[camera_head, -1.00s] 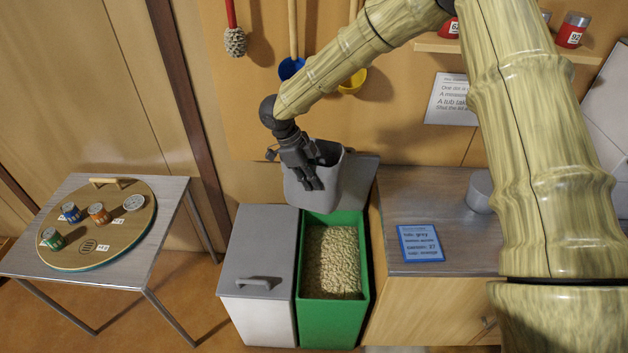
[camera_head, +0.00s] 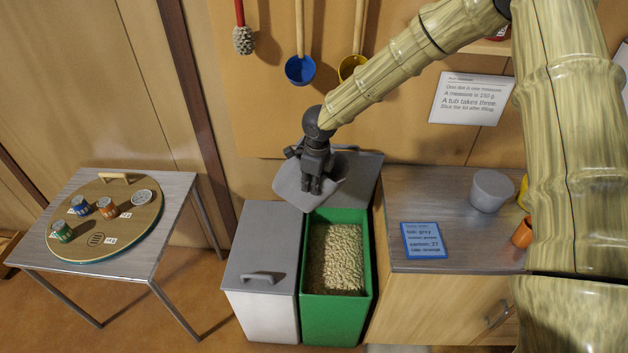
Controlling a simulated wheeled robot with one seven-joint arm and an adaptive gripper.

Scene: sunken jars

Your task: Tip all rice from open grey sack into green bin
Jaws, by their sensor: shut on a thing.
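The grey sack (camera_head: 294,187) is tilted above the back of the green bin. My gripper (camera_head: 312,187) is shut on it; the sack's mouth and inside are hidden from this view. The green bin (camera_head: 334,309) stands open on the floor and holds a broad bed of pale rice (camera_head: 336,258). The sack is over the bin's back end and partly over the grey-lidded bin beside it. I cannot tell whether rice is still in the sack.
A grey-lidded bin (camera_head: 260,245) stands left of the green bin. A wooden cabinet (camera_head: 440,305) on the right bears a blue card (camera_head: 424,241) and a grey tub (camera_head: 491,190). A side table (camera_head: 110,265) with a round board and small tins stands at the left. Ladles hang behind.

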